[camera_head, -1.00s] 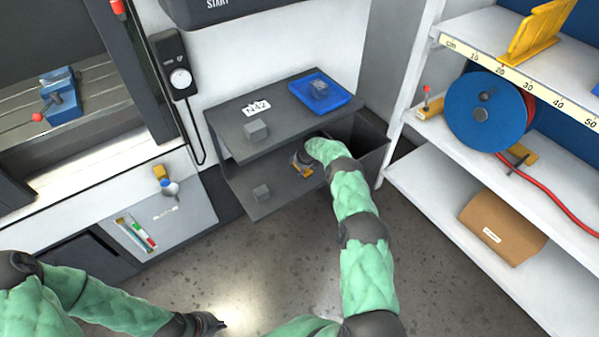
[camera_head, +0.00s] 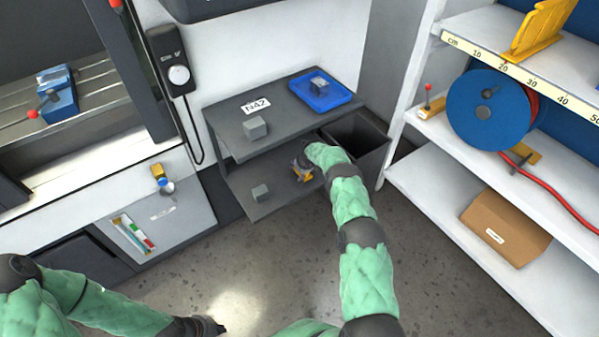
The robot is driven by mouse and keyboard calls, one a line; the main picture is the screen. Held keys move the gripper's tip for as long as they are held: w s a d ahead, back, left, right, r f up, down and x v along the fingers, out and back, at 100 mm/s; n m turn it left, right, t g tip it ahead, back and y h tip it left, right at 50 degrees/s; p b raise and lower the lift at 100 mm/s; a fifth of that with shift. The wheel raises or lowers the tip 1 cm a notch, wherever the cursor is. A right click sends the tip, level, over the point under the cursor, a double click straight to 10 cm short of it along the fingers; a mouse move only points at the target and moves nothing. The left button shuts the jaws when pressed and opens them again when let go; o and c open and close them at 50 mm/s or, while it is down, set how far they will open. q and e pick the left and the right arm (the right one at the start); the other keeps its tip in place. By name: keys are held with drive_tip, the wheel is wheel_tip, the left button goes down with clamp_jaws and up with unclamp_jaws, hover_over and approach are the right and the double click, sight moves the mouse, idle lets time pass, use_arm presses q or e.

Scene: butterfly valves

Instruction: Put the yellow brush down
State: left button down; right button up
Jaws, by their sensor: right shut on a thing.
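The yellow brush (camera_head: 304,176) is at the right part of the lower shelf of the dark grey stand (camera_head: 235,183). My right gripper (camera_head: 301,166) is shut on the brush, at the shelf's open front. Only a small yellow part of the brush shows, below the gripper; my wrist hides the rest. I cannot tell whether the brush touches the shelf. My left gripper (camera_head: 214,327) is low at the bottom of the view, over the floor and away from the stand. Its fingers are too dark and small to read.
Another cube (camera_head: 255,128) and a blue tray (camera_head: 335,101) are on the top shelf. A dark open bin (camera_head: 372,146) stands right of the stand. White shelving (camera_head: 425,190) is further right.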

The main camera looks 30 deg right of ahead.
drive_tip(key=o, duration=1.5)
drive_tip(key=shift+f, duration=0.25)
drive_tip(key=shift+r, duration=0.1)
